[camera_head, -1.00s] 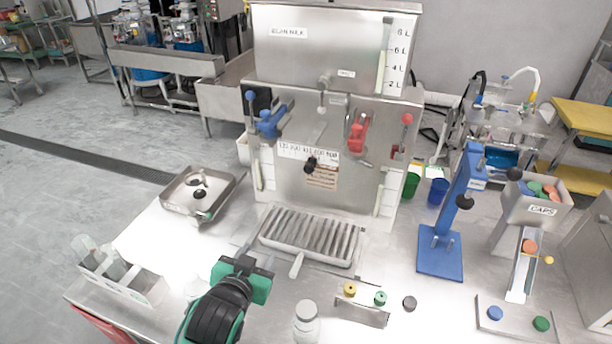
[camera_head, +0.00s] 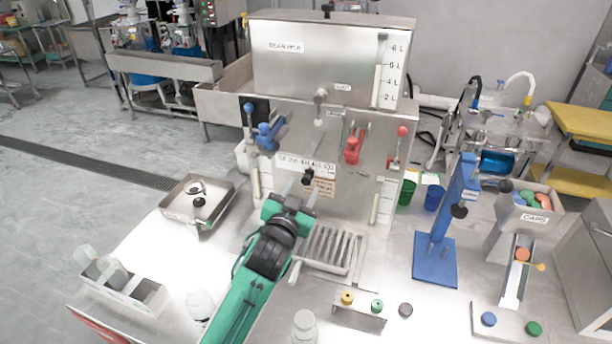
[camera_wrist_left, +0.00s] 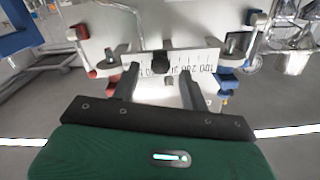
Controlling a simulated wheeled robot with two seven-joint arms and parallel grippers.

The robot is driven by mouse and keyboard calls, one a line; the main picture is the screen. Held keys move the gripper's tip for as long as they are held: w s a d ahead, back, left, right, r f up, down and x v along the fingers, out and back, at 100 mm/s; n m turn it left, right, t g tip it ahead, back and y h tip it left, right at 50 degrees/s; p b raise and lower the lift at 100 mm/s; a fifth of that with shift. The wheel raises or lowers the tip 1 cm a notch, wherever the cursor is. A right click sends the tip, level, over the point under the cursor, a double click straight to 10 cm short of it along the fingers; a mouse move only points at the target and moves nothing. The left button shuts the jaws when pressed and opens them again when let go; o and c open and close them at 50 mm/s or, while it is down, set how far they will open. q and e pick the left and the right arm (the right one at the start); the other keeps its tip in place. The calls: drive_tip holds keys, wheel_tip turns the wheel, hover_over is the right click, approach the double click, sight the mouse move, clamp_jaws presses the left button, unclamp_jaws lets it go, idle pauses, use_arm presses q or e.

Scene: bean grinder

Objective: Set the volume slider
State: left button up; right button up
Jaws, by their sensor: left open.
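The volume slider is a black knob (camera_head: 308,177) on a white numbered scale (camera_head: 290,160) on the front of the steel machine. In the left wrist view the knob (camera_wrist_left: 160,62) sits on the scale (camera_wrist_left: 205,66), which reads upside down. My left gripper (camera_head: 298,188) is open and empty, in front of the machine just below the scale. In the left wrist view its two fingers (camera_wrist_left: 158,85) point toward the scale, one on each side of the knob. I cannot tell how deep they reach. My right gripper is not in view.
A blue valve (camera_head: 267,135) and a red valve (camera_head: 353,147) sit above the scale on either side. A slatted drip tray (camera_head: 330,250) lies below. A blue lever stand (camera_head: 437,258) stands to the right. A square pan (camera_head: 178,207) lies to the left.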

sight(306, 183)
use_arm(q)
drive_tip(key=shift+p+x, duration=0.5)
drive_tip(key=shift+x, duration=1.55)
clamp_jaws()
